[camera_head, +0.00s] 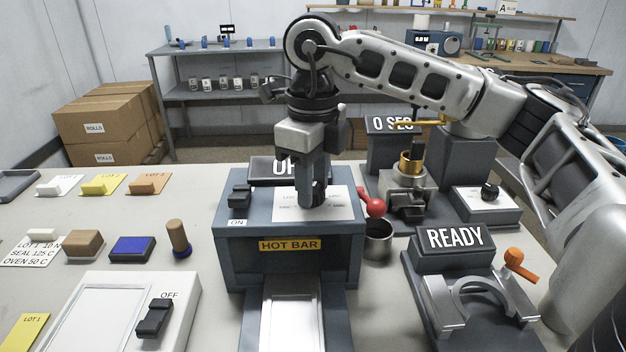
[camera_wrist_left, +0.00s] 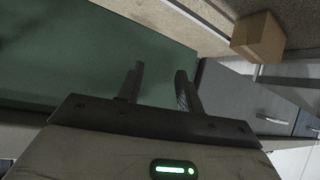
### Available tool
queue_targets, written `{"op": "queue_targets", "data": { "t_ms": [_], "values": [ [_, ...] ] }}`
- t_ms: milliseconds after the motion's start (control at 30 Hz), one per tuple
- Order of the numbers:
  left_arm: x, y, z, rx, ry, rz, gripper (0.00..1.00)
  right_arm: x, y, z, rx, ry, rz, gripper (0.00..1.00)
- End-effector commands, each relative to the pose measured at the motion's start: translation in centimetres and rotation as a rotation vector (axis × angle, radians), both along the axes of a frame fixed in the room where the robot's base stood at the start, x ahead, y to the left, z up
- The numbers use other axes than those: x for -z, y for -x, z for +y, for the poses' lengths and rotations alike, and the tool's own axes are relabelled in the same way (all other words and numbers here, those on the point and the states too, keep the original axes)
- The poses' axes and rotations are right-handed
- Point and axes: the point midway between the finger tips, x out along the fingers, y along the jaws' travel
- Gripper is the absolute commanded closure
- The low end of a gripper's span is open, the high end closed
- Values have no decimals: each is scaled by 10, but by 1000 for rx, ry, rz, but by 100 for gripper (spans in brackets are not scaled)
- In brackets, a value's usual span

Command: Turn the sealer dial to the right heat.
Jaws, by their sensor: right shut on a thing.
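The blue-grey sealer (camera_head: 235,254), marked HOT BAR, stands at the middle of the table. My right gripper (camera_head: 312,198) points down at the white dial plate (camera_head: 340,203) on its top. It is shut at the spot of the dial; the fingers hide the knob and its pointer. The plate's printed temperatures are too small to read. A lot card (camera_head: 32,250) at the left reads SEAL 125 C. My left gripper (camera_wrist_left: 158,88) shows only in the left wrist view, open and empty.
A black switch (camera_head: 240,196) labelled ON sits on the sealer's left. A READY display (camera_head: 455,240) and clamp are at front right.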

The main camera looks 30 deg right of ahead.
Motion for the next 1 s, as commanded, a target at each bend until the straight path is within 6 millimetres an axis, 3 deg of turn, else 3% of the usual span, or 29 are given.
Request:
{"op": "queue_targets", "data": {
  "t_ms": [200,233,300,667,867,1000],
  "values": [
    [0,0,0,-1,-1,0,64,-1,0,-1,0,1,-2,89],
    [0,0,0,-1,-1,0,64,-1,0,-1,0,1,-2,58],
    [0,0,0,-1,-1,0,64,-1,0,0,0,1,-2,44],
    [0,0,0,-1,-1,0,64,-6,0,0,-1,0,-2,44],
    [0,0,0,-2,1,0,64,-40,-1,1,-1,-1,-6,44],
    [-7,0,0,-2,-2,0,64,-79,-1,0,0,0,-7,44]
  ]
}}
